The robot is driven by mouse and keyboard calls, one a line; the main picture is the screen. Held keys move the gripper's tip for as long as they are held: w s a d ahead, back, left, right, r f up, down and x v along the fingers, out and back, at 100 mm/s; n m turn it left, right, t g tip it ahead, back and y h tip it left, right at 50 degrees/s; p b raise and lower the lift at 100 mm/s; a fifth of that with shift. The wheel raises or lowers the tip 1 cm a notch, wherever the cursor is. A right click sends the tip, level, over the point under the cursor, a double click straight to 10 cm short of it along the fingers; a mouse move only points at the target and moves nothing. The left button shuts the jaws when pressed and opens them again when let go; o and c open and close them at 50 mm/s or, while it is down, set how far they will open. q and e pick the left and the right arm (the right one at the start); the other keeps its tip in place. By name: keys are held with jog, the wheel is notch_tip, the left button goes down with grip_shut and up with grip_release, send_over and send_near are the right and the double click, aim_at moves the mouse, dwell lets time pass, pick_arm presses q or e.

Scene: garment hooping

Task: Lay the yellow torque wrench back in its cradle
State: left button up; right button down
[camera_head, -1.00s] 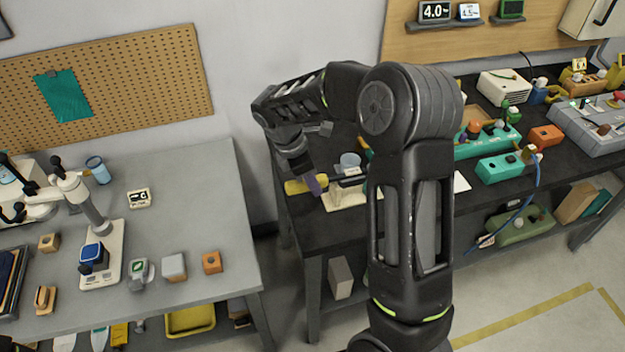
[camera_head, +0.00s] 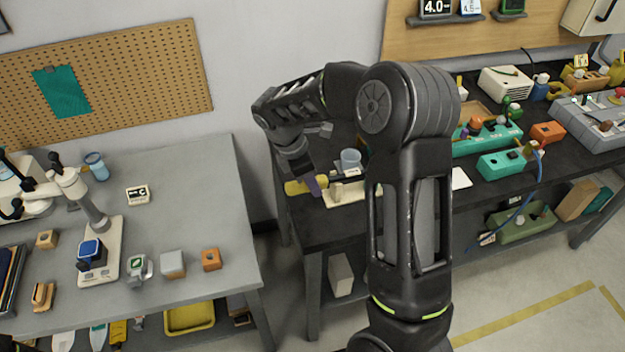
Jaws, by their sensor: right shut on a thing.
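The yellow torque wrench (camera_head: 295,187) shows its yellow end at the left end of the dark bench. My right gripper (camera_head: 312,184) is shut on the wrench, with the purple fingertip seen beside the yellow part. The cradle (camera_head: 344,196) is a pale block with uprights on the bench, just right of the gripper. A dark shaft with some yellow lies across the top of the cradle; whether it is fully seated I cannot tell. My right arm hides the cradle's right side. My left gripper is not in view.
Teal fixtures (camera_head: 500,164) and an orange block (camera_head: 547,133) stand farther right on the dark bench (camera_head: 312,232). A gap separates it from the grey table (camera_head: 225,240) at left.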

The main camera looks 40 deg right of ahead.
jog(key=shift+f, duration=0.1)
jog(key=c, duration=1)
grip_release()
jog(key=shift+c, duration=0.2)
jog(key=b+v, duration=0.1)
jog(key=v, duration=0.6)
jog(key=shift+a+r, duration=0.1)
jog(key=shift+r, duration=0.3)
